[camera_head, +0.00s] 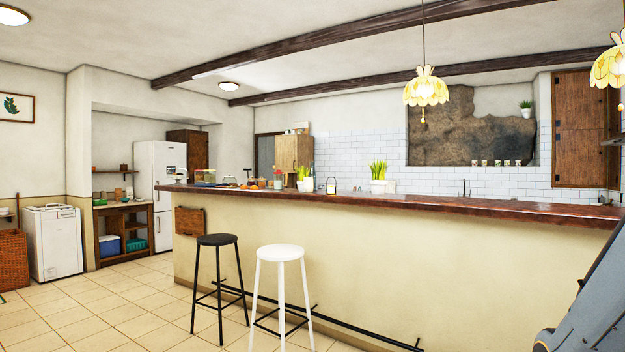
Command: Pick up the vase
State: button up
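I cannot clearly pick out a vase in the head view. The closest shapes are a white pot (378,187) with a green plant on the long counter (440,204), and a second potted plant (304,183) further left on it. A small reddish item (277,182) on the counter is too small to identify. Several tiny light pots (490,163) stand on a ledge in the back wall. My gripper is not in view; only a dark grey part of my own arm shows at the lower right edge.
A black stool (217,241) and a white stool (281,254) stand before the counter. The tiled floor (105,305) at the left is mostly clear. A white fridge (157,190), a wooden shelf unit (124,233) and a white appliance (53,243) stand at the left.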

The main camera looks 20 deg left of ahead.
aim_at(312, 173)
jog(key=u, duration=0.1)
jog(key=i, duration=0.75)
jog(key=u, duration=0.3)
jog(key=i, duration=2)
jog(key=u, duration=0.2)
